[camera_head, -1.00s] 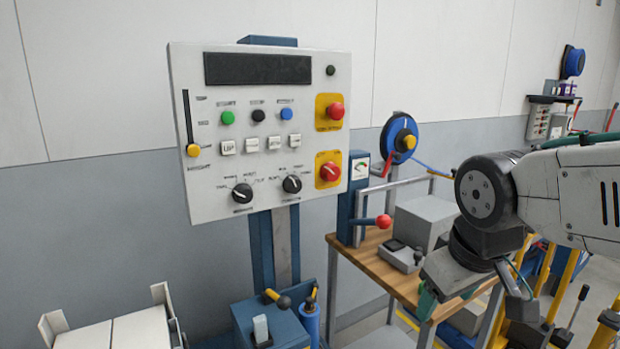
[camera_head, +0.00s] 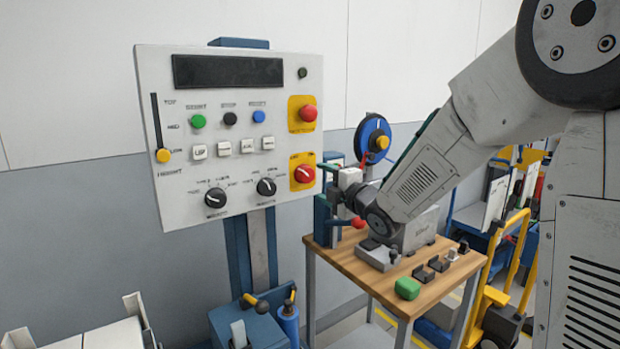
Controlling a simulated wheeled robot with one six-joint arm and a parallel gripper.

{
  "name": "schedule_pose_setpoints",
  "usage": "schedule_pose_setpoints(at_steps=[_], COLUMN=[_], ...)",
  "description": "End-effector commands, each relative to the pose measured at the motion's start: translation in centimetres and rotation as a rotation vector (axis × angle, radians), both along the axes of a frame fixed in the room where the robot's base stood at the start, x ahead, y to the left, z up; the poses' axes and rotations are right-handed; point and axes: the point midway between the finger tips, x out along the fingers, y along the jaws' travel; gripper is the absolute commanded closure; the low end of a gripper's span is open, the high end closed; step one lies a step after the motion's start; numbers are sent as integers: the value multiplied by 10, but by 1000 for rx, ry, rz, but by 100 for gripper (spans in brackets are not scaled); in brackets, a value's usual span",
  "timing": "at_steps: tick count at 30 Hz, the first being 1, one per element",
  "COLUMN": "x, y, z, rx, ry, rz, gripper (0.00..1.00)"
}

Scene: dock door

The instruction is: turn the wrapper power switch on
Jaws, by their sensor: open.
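The grey-white control panel (camera_head: 235,195) stands on a blue post at the left. On its right side, a red rotary knob (camera_head: 304,174) sits on a yellow plate, below a red mushroom button (camera_head: 308,113) on another yellow plate. The knob looks like the power switch; its label is too small to read. The knob's exact setting is hard to tell.
Two black selector dials (camera_head: 266,187), coloured buttons and a yellow slider (camera_head: 163,156) are on the panel. A blue reel (camera_head: 374,138) is behind my arm.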

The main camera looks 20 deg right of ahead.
Motion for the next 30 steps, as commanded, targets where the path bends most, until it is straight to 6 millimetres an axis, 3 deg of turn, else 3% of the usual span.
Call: schedule_pose_setpoints(at_steps=[6,12,22,23,27,30], x=[35,56,61,61,61,61], y=[12,19,20,20,20,20], z=[-1,-1,0,0,0,0], rx=[3,2,2,2,3,3], ry=[2,4,3,3,3,3], rz=[1,0,-2,-2,-2,-2], gripper=[35,35,35,38,77,80])
